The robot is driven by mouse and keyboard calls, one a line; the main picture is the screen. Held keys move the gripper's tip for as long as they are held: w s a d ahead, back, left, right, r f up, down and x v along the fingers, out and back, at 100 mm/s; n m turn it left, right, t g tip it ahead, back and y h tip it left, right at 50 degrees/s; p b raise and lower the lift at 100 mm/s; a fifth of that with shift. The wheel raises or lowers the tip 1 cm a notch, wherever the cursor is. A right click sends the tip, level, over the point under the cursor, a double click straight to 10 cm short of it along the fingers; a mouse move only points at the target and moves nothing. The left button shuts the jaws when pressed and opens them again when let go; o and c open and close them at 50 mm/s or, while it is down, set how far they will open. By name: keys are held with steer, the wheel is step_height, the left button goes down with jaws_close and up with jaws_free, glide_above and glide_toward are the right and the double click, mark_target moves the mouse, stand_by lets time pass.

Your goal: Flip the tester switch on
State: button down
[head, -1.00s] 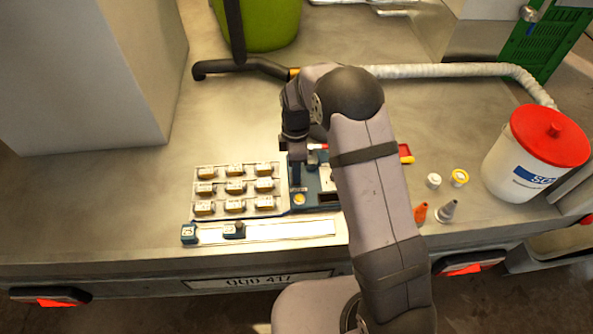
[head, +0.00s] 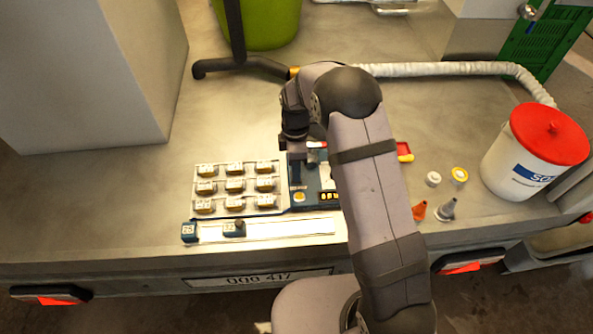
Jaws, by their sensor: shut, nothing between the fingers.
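The tester is a dark blue box (head: 305,201) on the table, right against the tray of small blocks. A round yellow button (head: 299,197) shows on its front left. My arm covers its right side. I cannot make out the switch or its position. My gripper (head: 297,180) points down over the left part of the tester and is shut and empty. I cannot tell whether its tips touch the tester.
A white tray (head: 222,172) holds several yellow-and-white blocks. A white strip (head: 285,228) with dark blue blocks lies in front. A black pipe (head: 235,65) and white hose lie behind.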

steer(key=shift+w, duration=0.8)
steer(key=shift+s, duration=0.1)
steer(key=shift+r, duration=0.1)
steer(key=shift+r+p, duration=0.55)
steer(key=shift+p, duration=0.05)
step_height(320, 180, up, 13)
steer(key=w, duration=0.1)
steer(key=shift+w, duration=0.35)
steer(key=shift+f, duration=0.1)
